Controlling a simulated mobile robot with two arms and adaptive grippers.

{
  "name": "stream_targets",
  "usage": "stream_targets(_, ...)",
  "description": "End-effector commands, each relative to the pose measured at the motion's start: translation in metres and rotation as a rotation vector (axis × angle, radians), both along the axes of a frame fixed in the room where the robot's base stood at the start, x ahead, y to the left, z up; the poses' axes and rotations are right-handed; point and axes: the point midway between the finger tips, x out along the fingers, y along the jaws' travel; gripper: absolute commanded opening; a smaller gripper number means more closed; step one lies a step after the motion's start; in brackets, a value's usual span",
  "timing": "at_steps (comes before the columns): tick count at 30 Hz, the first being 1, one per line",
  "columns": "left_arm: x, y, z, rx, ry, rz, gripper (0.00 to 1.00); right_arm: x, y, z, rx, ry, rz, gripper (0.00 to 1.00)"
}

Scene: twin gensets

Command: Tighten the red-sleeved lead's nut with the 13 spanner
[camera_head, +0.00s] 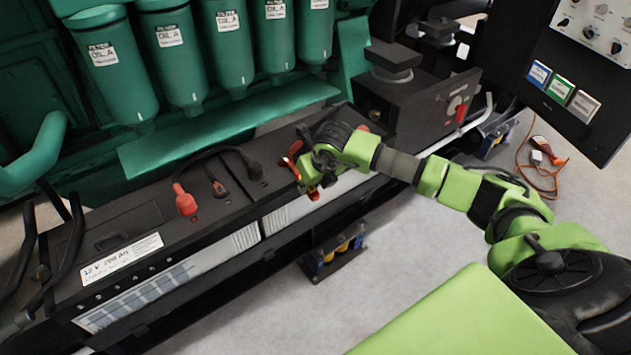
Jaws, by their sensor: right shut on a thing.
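The red-sleeved lead (185,199) stands at the top of the black battery box on the left, its red sleeve upright. My right gripper (303,168) is over the right part of the battery boxes, to the right of the red sleeve and apart from it. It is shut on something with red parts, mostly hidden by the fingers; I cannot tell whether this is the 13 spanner. The lead's nut is too small to make out. My left gripper is not in view.
A black lead (222,150) arches behind the red sleeve, and a small dark and orange item (216,186) lies beside it. Green oil filters (177,59) hang above. A black control panel (572,75) is at upper right. A small rack (338,255) stands on the floor.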

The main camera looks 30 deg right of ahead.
Motion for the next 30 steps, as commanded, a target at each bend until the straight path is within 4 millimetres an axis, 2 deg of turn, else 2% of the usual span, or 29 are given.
stream_targets(11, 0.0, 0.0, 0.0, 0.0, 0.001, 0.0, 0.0, -0.002, 0.006, -0.002, 0.003, 0.006, -0.02, 0.0)
stream_targets(20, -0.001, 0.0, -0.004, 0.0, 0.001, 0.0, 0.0, 0.002, 0.029, -0.002, 0.005, 0.005, -0.149, 0.0)
stream_targets(30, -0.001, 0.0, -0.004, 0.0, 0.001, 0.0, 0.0, 0.002, 0.03, -0.002, 0.003, 0.005, -0.173, 0.0)
